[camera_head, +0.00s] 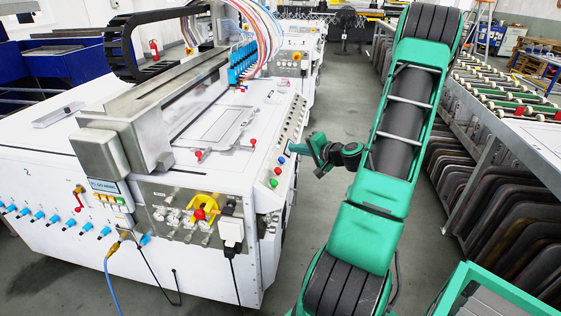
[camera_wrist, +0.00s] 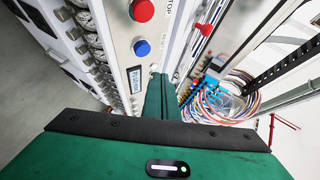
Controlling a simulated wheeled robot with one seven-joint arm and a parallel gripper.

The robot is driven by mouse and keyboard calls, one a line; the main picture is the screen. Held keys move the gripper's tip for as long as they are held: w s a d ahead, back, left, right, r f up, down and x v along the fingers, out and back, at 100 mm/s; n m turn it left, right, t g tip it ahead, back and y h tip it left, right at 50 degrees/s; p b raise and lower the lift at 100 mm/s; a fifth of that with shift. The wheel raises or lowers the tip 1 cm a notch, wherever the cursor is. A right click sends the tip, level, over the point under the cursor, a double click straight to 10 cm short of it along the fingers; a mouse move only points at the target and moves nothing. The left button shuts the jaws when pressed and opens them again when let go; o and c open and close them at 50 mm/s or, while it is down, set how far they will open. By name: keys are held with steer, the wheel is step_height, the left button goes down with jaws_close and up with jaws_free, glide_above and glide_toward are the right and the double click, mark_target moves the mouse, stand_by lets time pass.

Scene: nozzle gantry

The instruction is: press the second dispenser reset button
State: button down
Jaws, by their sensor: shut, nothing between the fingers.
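The button panel (camera_head: 287,140) slopes along the right edge of the white machine. Near its front end are a green button (camera_head: 274,183), a red button (camera_head: 277,170) and a blue button (camera_head: 281,159). The wrist view shows the red button (camera_wrist: 141,10) marked STOP, the blue button (camera_wrist: 141,47) and a small display (camera_wrist: 135,79). I cannot tell which control is the second dispenser reset button. My gripper (camera_head: 291,149) is shut and empty, its tips close to the panel just beyond the blue button. In the wrist view its fingertips (camera_wrist: 163,76) hide part of the panel; contact is unclear.
A yellow-and-red rotary switch (camera_head: 201,210) is on the machine's front. Red knobs (camera_head: 252,142) stand on its top beside a flat plate (camera_head: 218,127). Coloured hoses (camera_head: 262,30) rise behind. A roller conveyor (camera_head: 505,85) stands right.

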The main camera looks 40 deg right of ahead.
steer(key=shift+s+d+r, duration=0.3)
steer(key=shift+s+r, duration=0.15)
steer(key=shift+r, duration=0.25)
stand_by(0.3)
